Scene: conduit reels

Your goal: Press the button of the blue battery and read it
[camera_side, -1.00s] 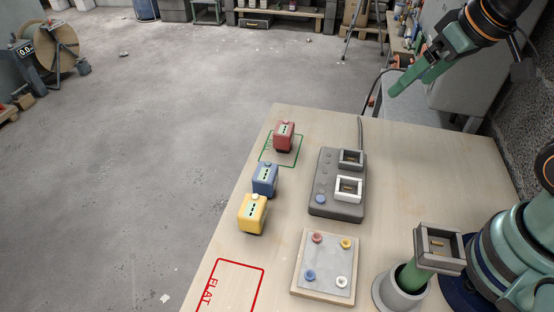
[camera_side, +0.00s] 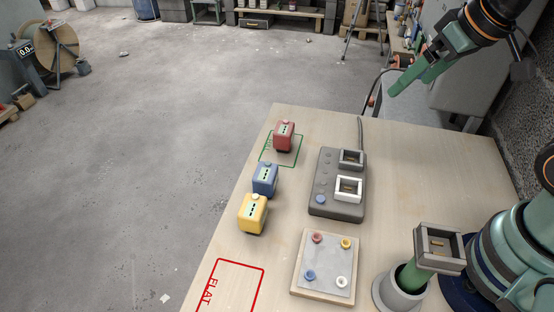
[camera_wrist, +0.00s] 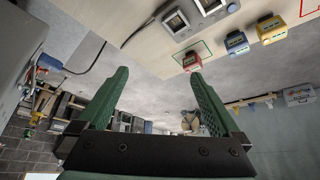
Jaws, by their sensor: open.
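The blue battery (camera_side: 265,180) stands upright on the table between the red battery (camera_side: 284,136) and the yellow battery (camera_side: 252,213). A pale button shows on its top, and its front has a light panel with dark marks too small to read. The blue battery also shows in the wrist view (camera_wrist: 236,43), near the top right. My gripper (camera_side: 408,80) is raised at the top right of the side view, well away from the batteries. In the wrist view its two green fingers (camera_wrist: 160,92) are apart with nothing between them.
A grey charger (camera_side: 325,205) with two bays and a cable stands mid-table. A board with coloured knobs (camera_side: 300,275) lies nearer. The red battery is at a green outlined area; a red outline marked FLAT (camera_side: 236,290) is bare.

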